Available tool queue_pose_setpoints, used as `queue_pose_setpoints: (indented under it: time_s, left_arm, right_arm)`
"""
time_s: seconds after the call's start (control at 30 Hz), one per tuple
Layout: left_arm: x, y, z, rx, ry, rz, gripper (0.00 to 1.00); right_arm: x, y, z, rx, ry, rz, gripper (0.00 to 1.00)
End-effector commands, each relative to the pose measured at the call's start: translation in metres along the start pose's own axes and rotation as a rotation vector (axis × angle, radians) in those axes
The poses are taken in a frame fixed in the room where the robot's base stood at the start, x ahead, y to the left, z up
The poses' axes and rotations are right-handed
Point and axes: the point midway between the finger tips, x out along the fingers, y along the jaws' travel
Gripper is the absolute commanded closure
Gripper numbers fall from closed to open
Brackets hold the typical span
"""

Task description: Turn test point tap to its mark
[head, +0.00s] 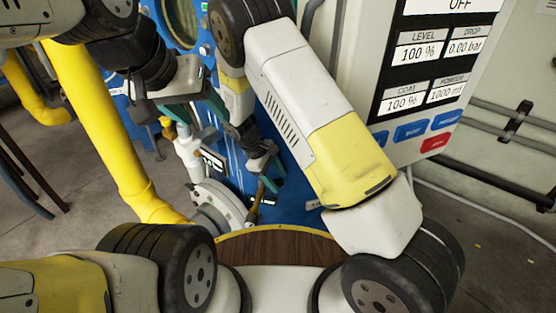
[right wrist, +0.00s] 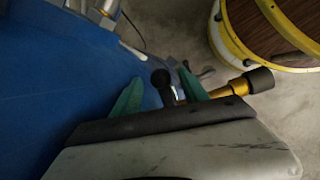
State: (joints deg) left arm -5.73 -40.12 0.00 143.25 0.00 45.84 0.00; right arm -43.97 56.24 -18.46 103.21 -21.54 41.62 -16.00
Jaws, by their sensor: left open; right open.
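A small brass tap (head: 257,200) with a dark end stands out from the blue panel low in the head view, beside a small label too small to read. In the right wrist view its brass stem (right wrist: 232,88) ends in a dark grip at the right. My right gripper (head: 267,172) is open just above it. In the right wrist view, the right gripper's green fingers (right wrist: 160,92) stand on either side of a dark round-ended part (right wrist: 162,82); I cannot tell if they touch it.
A blue panel (head: 285,150) lies behind the taps. A grey control box (head: 410,75) with displays stands at the right. A thick yellow pipe (head: 105,130) runs down the left. A round wooden top with yellow rim (head: 275,248) is low in front, with a pale flange (head: 215,205) beside it.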

Motion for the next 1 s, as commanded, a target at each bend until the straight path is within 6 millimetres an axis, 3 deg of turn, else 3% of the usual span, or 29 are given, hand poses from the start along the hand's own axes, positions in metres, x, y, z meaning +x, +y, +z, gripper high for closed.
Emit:
queue_pose_setpoints:
  time_s: [0.37,0.6,0.63,1.0]
  left_arm:
    - [0.0001,0.0000,0.0000,0.000,0.000,0.000,0.39]
    - [0.0001,0.0000,0.0000,0.000,0.000,0.000,0.39]
    - [0.0001,0.0000,0.0000,0.000,0.000,0.000,0.39]
    - [0.0001,0.0000,0.0000,0.000,0.000,0.000,0.39]
  right_arm:
    - [0.0070,0.0003,0.0002,0.001,0.001,0.000,0.50]
    - [0.0067,0.0003,0.0002,0.001,0.001,0.000,0.98]
    - [0.0067,0.0003,0.0002,0.001,0.001,0.000,1.00]
    - [0.0065,0.0004,0.0001,0.001,0.001,0.000,1.00]
